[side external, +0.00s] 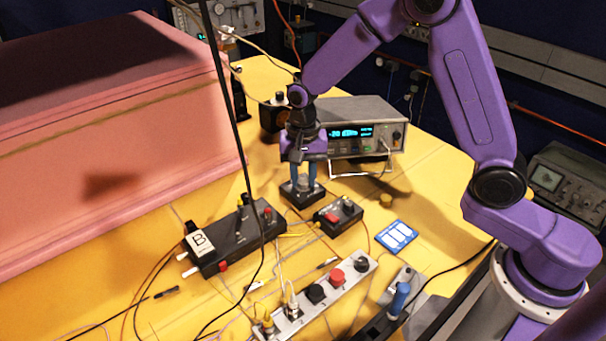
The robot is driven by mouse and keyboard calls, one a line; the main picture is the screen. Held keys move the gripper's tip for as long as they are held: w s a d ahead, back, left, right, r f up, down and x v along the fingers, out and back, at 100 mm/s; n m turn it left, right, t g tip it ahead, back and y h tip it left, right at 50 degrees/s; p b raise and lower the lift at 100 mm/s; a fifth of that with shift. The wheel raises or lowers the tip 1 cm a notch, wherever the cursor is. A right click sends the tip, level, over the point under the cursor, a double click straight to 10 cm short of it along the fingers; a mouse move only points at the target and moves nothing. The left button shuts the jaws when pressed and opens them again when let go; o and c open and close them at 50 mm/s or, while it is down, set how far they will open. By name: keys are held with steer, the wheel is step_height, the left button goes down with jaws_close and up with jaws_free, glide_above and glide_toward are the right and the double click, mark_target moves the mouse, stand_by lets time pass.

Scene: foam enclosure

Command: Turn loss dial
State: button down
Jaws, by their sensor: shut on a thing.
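The dial (303,182) looks like a grey knob on top of a small black box (302,197) near the middle of the yellow table. My gripper (304,175) points straight down over this box. Its two blue-grey fingers stand on either side of the knob and are shut on it. The fingers and the wrist hide part of the knob. Any marking on the box is too small to read.
A bench instrument (362,128) with a lit display stands just behind my gripper. A black box labelled B (235,238), a small box with a red button (338,216) and a silver strip (318,296) with knobs lie in front. A pink foam block (110,150) fills the left. Cables cross the table.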

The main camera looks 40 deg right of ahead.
mark_target(303, 180)
steer(key=shift+r, duration=0.1)
steer(key=c, duration=0.9)
jaws_free()
steer(key=shift+o, duration=0.2)
step_height(303, 180, up, 17)
steer(key=shift+r, duration=0.15)
steer(key=s+d+f+n, duration=0.2)
steer(key=s+n, duration=0.4)
steer(key=s, duration=0.4)
steer(key=s+d+f+n, duration=0.3)
steer(key=s+n, duration=0.4)
steer(key=s, duration=0.3)
steer(key=s+d+f+n, duration=0.3)
steer(key=s+n, duration=0.4)
steer(key=s, duration=0.3)
steer(key=shift+d, duration=0.45)
